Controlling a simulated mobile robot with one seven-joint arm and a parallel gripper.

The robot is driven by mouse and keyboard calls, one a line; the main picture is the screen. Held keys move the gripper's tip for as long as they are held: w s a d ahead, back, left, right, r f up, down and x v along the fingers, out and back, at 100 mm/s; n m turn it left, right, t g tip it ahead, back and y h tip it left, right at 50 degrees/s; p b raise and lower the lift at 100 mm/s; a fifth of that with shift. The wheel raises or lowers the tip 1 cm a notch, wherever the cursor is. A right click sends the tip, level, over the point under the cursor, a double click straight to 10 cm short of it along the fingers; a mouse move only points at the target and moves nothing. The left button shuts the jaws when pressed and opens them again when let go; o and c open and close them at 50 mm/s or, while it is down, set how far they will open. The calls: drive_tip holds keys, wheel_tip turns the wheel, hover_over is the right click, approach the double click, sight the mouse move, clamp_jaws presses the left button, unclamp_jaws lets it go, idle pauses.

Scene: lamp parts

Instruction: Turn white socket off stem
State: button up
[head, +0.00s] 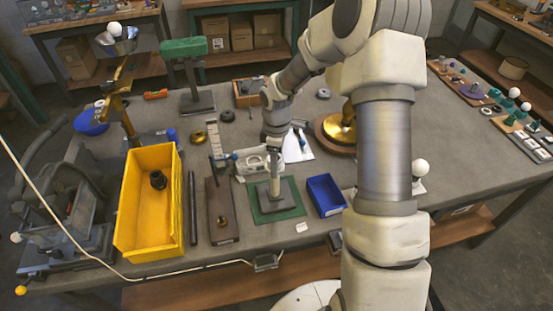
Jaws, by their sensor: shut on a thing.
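A pale upright stem (274,186) stands on a small grey base (263,203) on a green mat (291,208) near the front middle of the table. My arm reaches down from above, and my gripper (273,150) is at the top of this stem. It is shut on the white socket there. The fingers hide most of the socket, so its seating on the stem is too small to tell. The stem looks upright.
A yellow bin (133,235) holding a black part stands at left. A dark rod (193,208) and a brown board (222,210) lie beside it. A blue tray (326,195) is close at right of the mat. A white cable runs along the front edge.

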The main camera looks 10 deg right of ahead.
drive_tip(key=c, duration=0.9)
drive_tip(key=shift+r+p, duration=0.65)
drive_tip(key=shift+r, duration=0.2)
drive_tip(key=shift+r+p, duration=0.6)
drive_tip(key=shift+r, duration=0.25)
drive_tip(key=shift+r+p, duration=1.45)
drive_tip(key=shift+r, duration=0.55)
